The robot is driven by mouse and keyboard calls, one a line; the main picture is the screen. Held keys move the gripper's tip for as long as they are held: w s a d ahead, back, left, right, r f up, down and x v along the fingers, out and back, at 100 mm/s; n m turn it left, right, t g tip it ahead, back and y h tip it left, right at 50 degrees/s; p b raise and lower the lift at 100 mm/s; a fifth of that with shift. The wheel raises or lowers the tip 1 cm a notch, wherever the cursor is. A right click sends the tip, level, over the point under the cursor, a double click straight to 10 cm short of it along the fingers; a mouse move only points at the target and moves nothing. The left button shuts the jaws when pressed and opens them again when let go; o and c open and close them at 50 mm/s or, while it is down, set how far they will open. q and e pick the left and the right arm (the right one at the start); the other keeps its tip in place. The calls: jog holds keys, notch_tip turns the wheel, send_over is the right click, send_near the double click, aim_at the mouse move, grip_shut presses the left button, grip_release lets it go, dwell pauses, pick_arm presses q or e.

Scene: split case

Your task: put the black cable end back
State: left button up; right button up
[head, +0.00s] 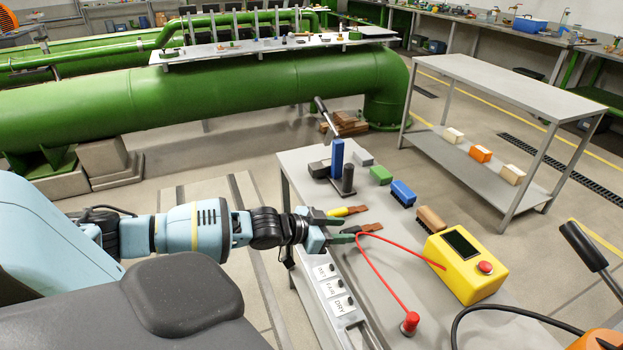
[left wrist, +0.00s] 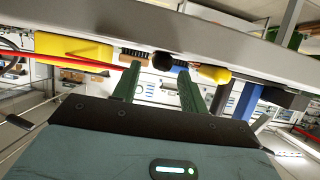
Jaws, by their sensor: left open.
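My left gripper (head: 338,226) is open over the near left edge of the grey table, its two green fingers apart. In the left wrist view, a dark round thing (left wrist: 162,60) shows between the fingertips; I cannot tell whether it is the black cable end or touches a finger. A black cable (head: 490,309) curves at the bottom right of the head view; neither of its ends is clear there. A red cable (head: 385,273) runs from the yellow box (head: 465,264) past my fingertips to a red plug (head: 410,323) on the table. My right gripper is out of view.
A blue post (head: 337,158), a black post (head: 348,180) and several brushes stand farther back. A yellow-handled tool (head: 338,212) lies close to my fingers. The table right of the red cable is partly clear.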

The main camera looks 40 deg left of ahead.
pick_arm(q)
jog(key=p+v, duration=0.3)
jog(key=v, duration=0.7)
jog(key=shift+s, duration=0.25)
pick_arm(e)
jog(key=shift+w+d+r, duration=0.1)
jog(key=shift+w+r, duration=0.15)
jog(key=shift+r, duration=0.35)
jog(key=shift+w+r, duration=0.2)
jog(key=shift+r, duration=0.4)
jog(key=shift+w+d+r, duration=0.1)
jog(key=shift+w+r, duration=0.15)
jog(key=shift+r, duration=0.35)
pick_arm(q)
jog(key=shift+a+r, duration=0.1)
jog(key=shift+r, duration=0.05)
